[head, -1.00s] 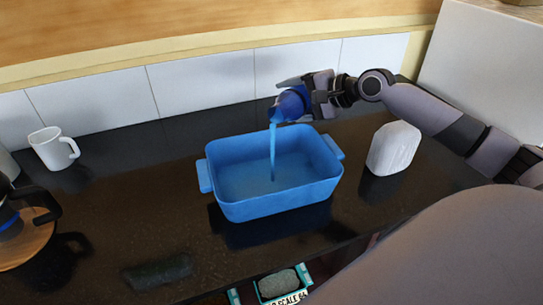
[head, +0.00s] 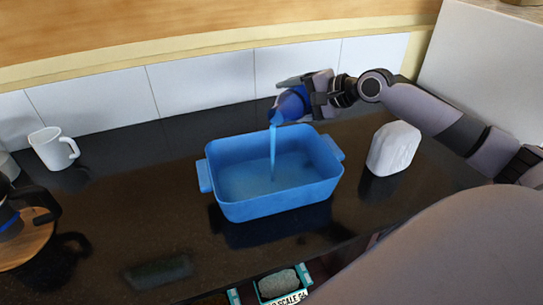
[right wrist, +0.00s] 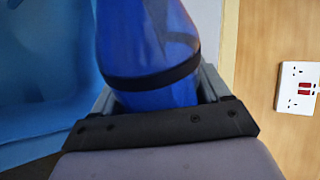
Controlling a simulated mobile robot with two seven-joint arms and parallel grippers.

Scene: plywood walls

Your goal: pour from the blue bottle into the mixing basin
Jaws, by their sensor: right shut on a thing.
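The blue bottle (head: 290,106) is tilted with its mouth down and to the left, above the back of the mixing basin. My right gripper (head: 308,95) is shut on it; the right wrist view also shows the bottle (right wrist: 147,50) between the fingers (right wrist: 160,95). A blue stream runs from the mouth down into the blue mixing basin (head: 275,207), which has a handle at each end and stands on the dark counter. Blue liquid covers the basin's floor. In the right wrist view the basin (right wrist: 40,75) fills the left side. My left gripper is not in view.
A white block-like container (head: 393,148) stands right of the basin. A white mug (head: 52,149) stands at the back left, and a dark-handled pot (head: 12,215) sits on a wooden board (head: 30,245). A scale (head: 285,296) shows below the front edge. The counter (head: 140,210) left of the basin is clear.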

